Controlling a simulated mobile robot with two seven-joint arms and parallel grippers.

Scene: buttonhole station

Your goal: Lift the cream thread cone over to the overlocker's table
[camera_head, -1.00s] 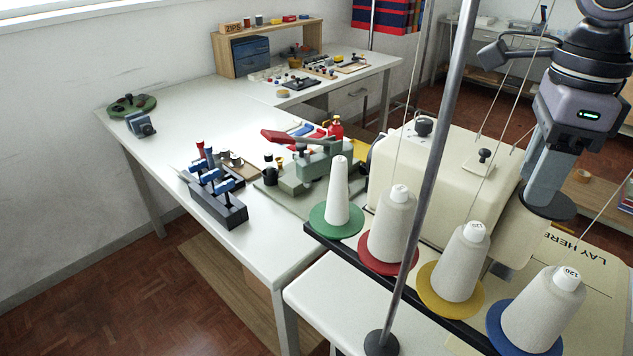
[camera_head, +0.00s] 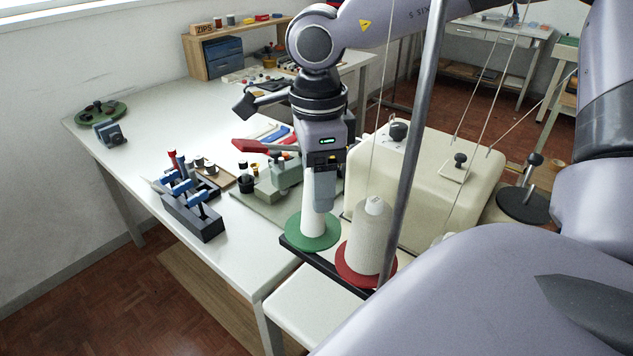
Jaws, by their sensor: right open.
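A slim pale thread cone (camera_head: 307,222) stands upright on a green disc (camera_head: 301,234) at the left end of a black rail. My right gripper (camera_head: 322,200) is open, pointing down at this cone. One finger covers the cone's right side and the gripper hides its top. I cannot tell if they touch. A wider pale cone (camera_head: 370,238) stands on the red disc (camera_head: 352,277) beside it. Which cone counts as cream is unclear. The cream overlocker (camera_head: 425,180) stands behind. My left gripper is out of view.
A metal pole (camera_head: 408,175) rises in front of the red-disc cone, and threads run up nearby. A clamp press with a red lever (camera_head: 262,146) stands left of my gripper. A dark block with blue-handled tools (camera_head: 193,215) is further left. My arm covers the lower right.

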